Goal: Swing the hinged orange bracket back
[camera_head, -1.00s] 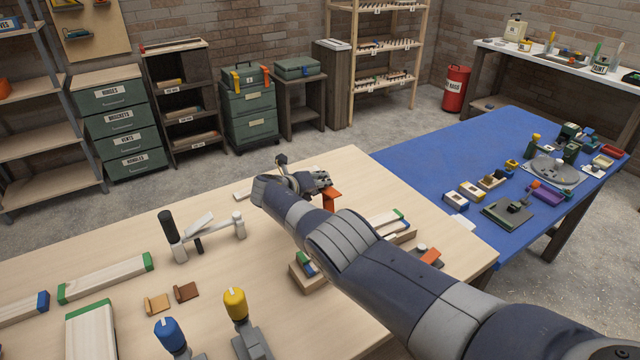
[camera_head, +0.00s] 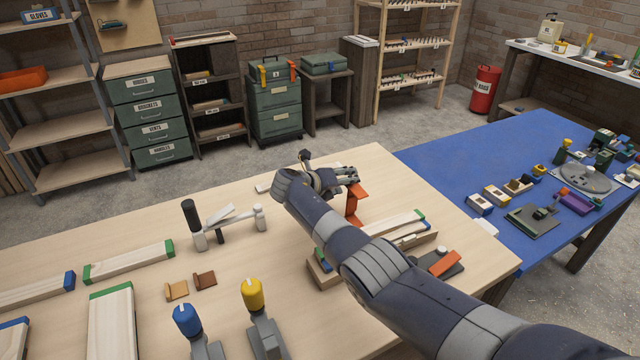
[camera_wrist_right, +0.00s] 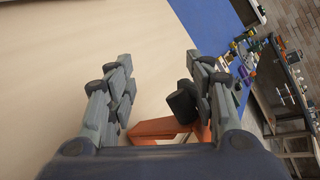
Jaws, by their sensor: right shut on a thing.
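The orange bracket (camera_head: 355,204) stands on the wooden bench in the head view, left of some green-ended wood. My right gripper (camera_head: 346,175) is at its top. The right gripper is shut on the bracket, though the exact contact is hard to see. The bracket's hinge is not clear. A second orange flap (camera_head: 446,262) lies on a dark plate nearer me. My left gripper is not in view.
A black-handled white clamp-like tool (camera_head: 228,222) stands left of my right gripper. Blue-topped (camera_head: 187,319) and yellow-topped (camera_head: 252,294) tools stand near the front. Green-ended wood pieces (camera_head: 130,262) lie at left. A blue bench (camera_head: 450,150) adjoins at right. The bench (camera_head: 370,160) is clear behind the gripper.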

